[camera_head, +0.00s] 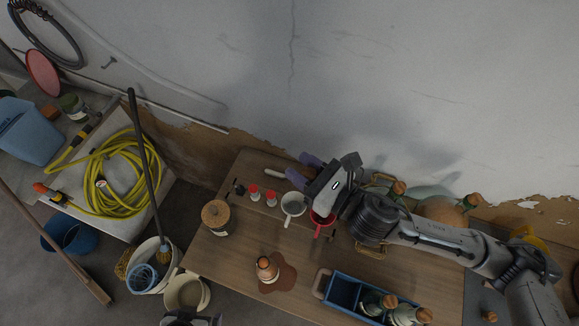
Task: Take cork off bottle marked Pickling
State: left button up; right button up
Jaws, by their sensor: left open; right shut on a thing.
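No label reading Pickling is legible. A brown bottle with a cork (267,268) stands upright on a brown patch on the wooden table. Two corked bottles (373,302) (408,314) stand in a blue carrier (342,292) at the front right. Corked glass demijohns (437,208) stand at the back right, partly behind my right arm. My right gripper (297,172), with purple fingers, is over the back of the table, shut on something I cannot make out. My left gripper (192,320) is open at the bottom edge, mostly cut off by the frame.
A white mug (292,206), a red mug (320,221) and two red-topped shakers (254,192) are near my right gripper. A cork-lidded jar (215,215) stands at the left. Buckets (184,291) stand left of the table. The table's middle is partly clear.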

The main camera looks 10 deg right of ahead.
jog(key=s+d+r+m+t+h, duration=0.3)
jog(key=d+r+m+t+h, duration=0.1)
jog(key=r+h, duration=0.2)
jog(key=w+a+m+t+h, duration=0.1)
jog(key=w+a+m+h, duration=0.45)
jog(key=w+a, duration=0.35)
jog(key=s+d+f+n+g+y, duration=0.2)
jog(key=f+n+g+y, duration=0.3)
jog(key=n+g+y, duration=0.3)
jog(key=s+d+f+n+g+y, duration=0.2)
jog(key=f+n+g+y, duration=0.4)
jog(key=n+g+y, duration=0.2)
jog(key=shift+d+n+g+y, duration=0.15)
jog(key=shift+n+g+y, duration=0.2)
jog(key=shift+n, duration=0.5)
